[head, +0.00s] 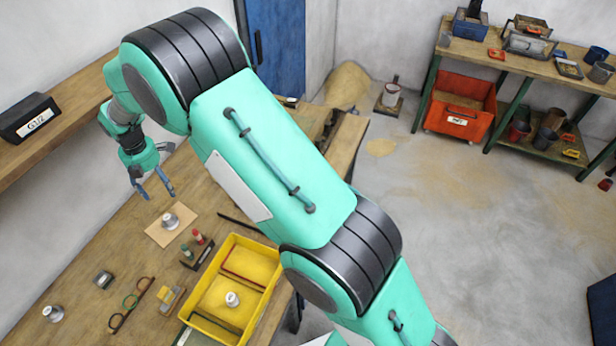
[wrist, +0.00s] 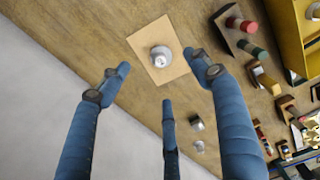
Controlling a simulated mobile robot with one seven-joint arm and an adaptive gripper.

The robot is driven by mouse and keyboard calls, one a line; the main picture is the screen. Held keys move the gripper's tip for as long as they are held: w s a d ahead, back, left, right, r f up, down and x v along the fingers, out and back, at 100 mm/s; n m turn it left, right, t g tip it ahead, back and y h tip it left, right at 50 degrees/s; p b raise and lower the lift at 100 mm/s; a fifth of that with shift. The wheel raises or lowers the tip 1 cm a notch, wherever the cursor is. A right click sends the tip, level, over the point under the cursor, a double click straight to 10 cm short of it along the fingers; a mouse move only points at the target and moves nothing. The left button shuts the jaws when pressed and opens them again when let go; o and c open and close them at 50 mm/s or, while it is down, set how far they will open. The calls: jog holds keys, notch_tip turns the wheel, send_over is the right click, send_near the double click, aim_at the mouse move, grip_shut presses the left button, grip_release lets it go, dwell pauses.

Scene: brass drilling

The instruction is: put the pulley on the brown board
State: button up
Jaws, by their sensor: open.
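The brown board (head: 153,237) is a thin tan rectangle lying flat on the wooden bench; it also shows in the wrist view (wrist: 142,41). A small silvery round part, which looks like the pulley (head: 170,221), sits upright near the middle of the board; it also shows in the wrist view (wrist: 161,57). My gripper (head: 156,190) is above the board in the head view. Its blue fingers are spread and empty, apart from the pulley.
A yellow tray (head: 258,250) holds a similar silvery part (head: 232,299). Another silvery part (head: 53,313) stands at the bench's lower left. A rack with red and green pieces (head: 197,252) stands between board and tray. A black box (head: 28,118) sits on the shelf.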

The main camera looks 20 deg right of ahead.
jog(key=s+d+r+m+t, duration=0.1)
jog(key=s+d+r+m, duration=0.35)
jog(key=d+r, duration=0.45)
jog(key=s+d+r+m+t, duration=0.1)
jog(key=s+d+r+m, duration=0.35)
jog(key=d+r, duration=0.45)
jog(key=s+d+r+m, duration=0.45)
jog(key=d+r, duration=0.35)
jog(key=r, duration=0.2)
jog(key=s+d+r+m+t, duration=0.1)
jog(key=s+d+m, duration=0.3)
jog(key=s, duration=0.5)
jog(key=s+d+r+m+t, duration=0.1)
jog(key=s+d+m, duration=0.4)
jog(key=s, duration=0.5)
jog(key=s+d+r+m+t, duration=0.1)
jog(key=s+d+m, duration=0.4)
jog(key=s, duration=0.4)
jog(key=shift+s+d, duration=0.2)
jog(key=shift+d, duration=0.6)
notch_tip(320, 180, down, 10)
jog(key=b, duration=1)
jog(key=shift+r, duration=0.15)
